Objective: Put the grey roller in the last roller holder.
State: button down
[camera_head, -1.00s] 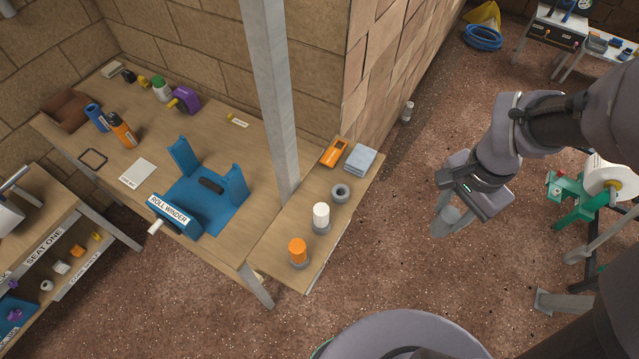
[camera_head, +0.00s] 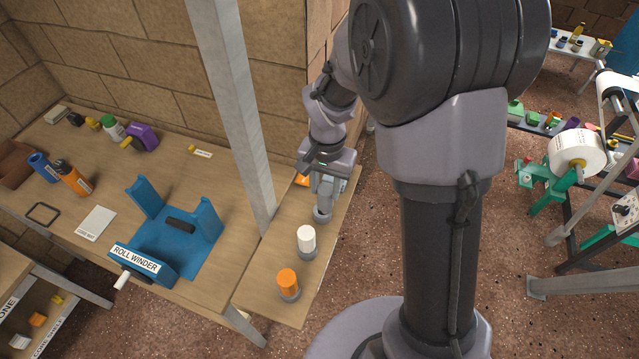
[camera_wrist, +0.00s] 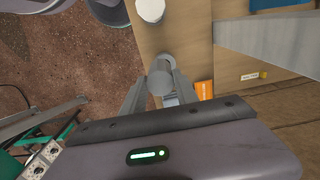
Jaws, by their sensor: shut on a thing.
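The grey roller (camera_wrist: 161,82) is between the two fingers of my gripper (camera_wrist: 161,88) in the wrist view, and the fingers are shut on it. In the head view my gripper (camera_head: 325,188) is over the far end of the narrow shelf, with the roller roughly upright. The last roller holder (camera_head: 322,215), a grey ring, lies right under the fingers and is partly hidden. I cannot tell whether the roller's lower end is inside it or just above it. The other two holders carry a white roller (camera_head: 306,238) and an orange roller (camera_head: 287,281).
A grey post (camera_head: 232,110) stands close left of the shelf (camera_head: 270,310). An orange item (camera_wrist: 204,90) lies near the gripper. The blue roll winder (camera_head: 170,235) stands on the bench to the left. A brick wall is behind.

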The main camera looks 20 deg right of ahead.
jog(key=shift+w+a, duration=0.1)
jog(key=shift+w, duration=0.25)
jog(key=f, duration=0.3)
jog(key=shift+w+f+b, duration=0.35)
jog(key=shift+w, duration=0.05)
jog(key=shift+s, duration=0.1)
jog(key=shift+f, duration=0.2)
jog(key=c, duration=0.9)
grip_release()
jog(key=shift+c, duration=0.2)
jog(key=shift+r, duration=0.2)
